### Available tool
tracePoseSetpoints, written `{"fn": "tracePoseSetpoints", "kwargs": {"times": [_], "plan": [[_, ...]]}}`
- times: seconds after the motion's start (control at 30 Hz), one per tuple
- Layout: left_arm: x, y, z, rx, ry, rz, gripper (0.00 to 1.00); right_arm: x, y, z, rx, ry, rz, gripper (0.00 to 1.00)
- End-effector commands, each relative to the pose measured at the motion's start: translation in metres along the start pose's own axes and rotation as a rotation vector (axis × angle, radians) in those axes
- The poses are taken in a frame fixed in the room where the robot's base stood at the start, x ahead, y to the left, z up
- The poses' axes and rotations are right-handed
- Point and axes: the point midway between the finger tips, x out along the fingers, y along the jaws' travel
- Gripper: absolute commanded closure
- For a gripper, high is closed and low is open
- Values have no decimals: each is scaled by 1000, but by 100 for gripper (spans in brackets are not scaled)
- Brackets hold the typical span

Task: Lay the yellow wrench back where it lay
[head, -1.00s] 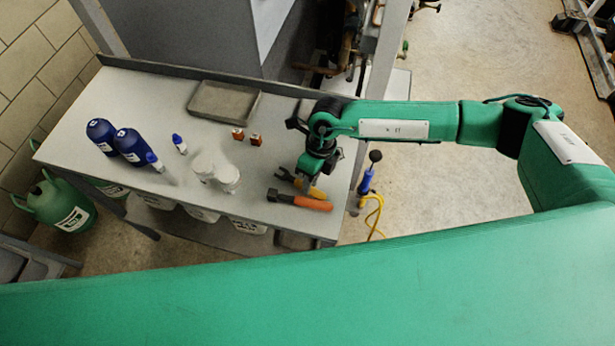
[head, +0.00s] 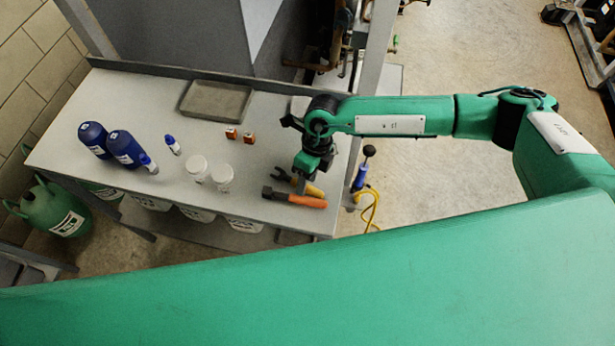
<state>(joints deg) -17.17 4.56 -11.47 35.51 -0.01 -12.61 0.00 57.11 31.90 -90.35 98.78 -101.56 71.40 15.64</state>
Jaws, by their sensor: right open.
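The yellow wrench (head: 315,190) lies on the grey bench top near its right front end, its dark jaw end pointing left. An orange-handled tool (head: 307,201) with a dark head lies just in front of it. My right gripper (head: 302,186) points down over the middle of the wrench and hides part of it. Its jaws are open. I cannot tell whether its fingertips touch the wrench. My left gripper is not in view.
The bench (head: 235,225) also holds a grey tray (head: 215,102), two small orange-brown blocks (head: 240,134), white jars (head: 222,177) and blue bottles (head: 93,137). A blue pump-like tool (head: 361,178) with a yellow hose stands beyond the bench's right end.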

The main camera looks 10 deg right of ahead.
Motion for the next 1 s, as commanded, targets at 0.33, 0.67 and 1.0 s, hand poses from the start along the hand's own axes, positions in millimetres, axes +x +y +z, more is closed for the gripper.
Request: {"fn": "tracePoseSetpoints", "kwargs": {"times": [0.33, 0.67, 1.0], "plan": [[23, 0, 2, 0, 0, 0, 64, -55, -2, 1, -1, -6, -4, 55], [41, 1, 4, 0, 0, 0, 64, -121, -1, 1, 0, -4, -2, 55], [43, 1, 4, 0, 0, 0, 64, -138, 0, 0, 0, -1, -1, 55]]}}
